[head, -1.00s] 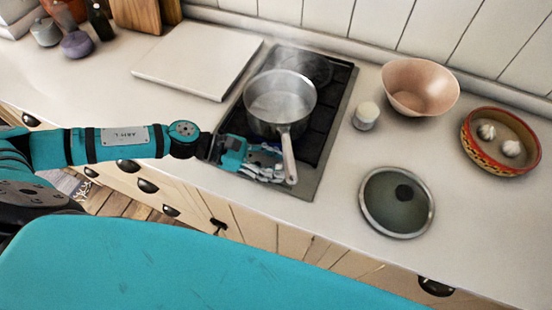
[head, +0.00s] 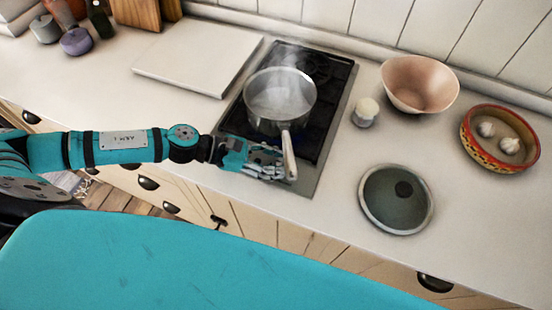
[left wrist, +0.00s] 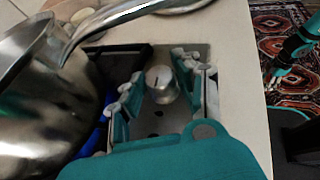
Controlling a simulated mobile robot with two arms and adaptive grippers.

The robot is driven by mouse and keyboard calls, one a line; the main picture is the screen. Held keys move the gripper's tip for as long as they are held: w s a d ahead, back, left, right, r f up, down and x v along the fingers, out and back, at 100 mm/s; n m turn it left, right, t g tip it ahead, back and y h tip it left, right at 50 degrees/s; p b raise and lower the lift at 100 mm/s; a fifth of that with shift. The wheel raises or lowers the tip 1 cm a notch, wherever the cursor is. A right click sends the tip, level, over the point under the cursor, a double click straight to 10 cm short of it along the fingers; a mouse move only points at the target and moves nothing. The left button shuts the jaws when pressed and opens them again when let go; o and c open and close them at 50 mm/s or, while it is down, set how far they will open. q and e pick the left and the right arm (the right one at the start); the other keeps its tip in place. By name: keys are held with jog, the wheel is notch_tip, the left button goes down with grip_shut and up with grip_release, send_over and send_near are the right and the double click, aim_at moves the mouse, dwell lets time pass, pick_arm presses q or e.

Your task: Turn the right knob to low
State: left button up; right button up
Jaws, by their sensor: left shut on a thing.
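My left gripper (head: 272,163) reaches over the front of the cooktop (head: 310,178), beside and below the saucepan handle. In the left wrist view, a metal knob (left wrist: 162,83) with a dark mark on its top sits between the fingers. The left gripper (left wrist: 165,95) is shut on this knob. The gripper hides the knob in the head view. A steel saucepan (head: 280,97) stands on the front burner, steaming, and it fills the left of the wrist view (left wrist: 40,110). A blue patch shows below it there. My right gripper (left wrist: 276,78) hangs at the upper right of the wrist view; its jaws are too small to read.
The saucepan handle (head: 289,155) sticks out over the cooktop front, close to my left gripper. A glass lid (head: 385,205), a small shaker (head: 365,115), a pink bowl (head: 420,90) and a patterned dish (head: 478,150) with garlic stand to the right. A white board (head: 190,60) lies left.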

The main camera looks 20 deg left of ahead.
pick_arm(q)
jog(key=n+t, duration=0.1)
jog(key=n+t+y+p, duration=0.1)
jog(key=n+t+p, duration=0.1)
jog(key=shift+s+d+r+y, duration=0.15)
jog(key=shift+s+r+y, duration=0.1)
jog(key=shift+y, duration=0.15)
jog(key=n+t+y+p, duration=0.2)
jog(key=n+p, duration=0.1)
jog(key=n+t+y+p, duration=0.1)
jog(key=y, duration=0.1)
jog(key=shift+s+d+r+n+t+p, duration=0.1)
jog(key=shift+d+n+t+p, duration=0.15)
jog(key=shift+n+t+p, duration=0.15)
grip_shut()
jog(key=n+t+y+p, duration=0.1)
jog(key=n+y+p, duration=0.1)
jog(key=n+y, duration=0.1)
jog(key=shift+d+y+p, duration=0.15)
jog(key=shift+y+p, duration=0.15)
jog(key=shift+y, duration=0.1)
jog(key=shift+f+n+t+y+p, duration=0.15)
jog(key=shift+n+t+y+p, duration=0.2)
jog(key=shift+n+y, duration=0.4)
jog(key=shift+f+n+t+y+p, duration=0.15)
jog(key=shift+n+y+p, duration=0.25)
jog(key=shift+n+y, duration=0.35)
jog(key=o, duration=0.8)
grip_release()
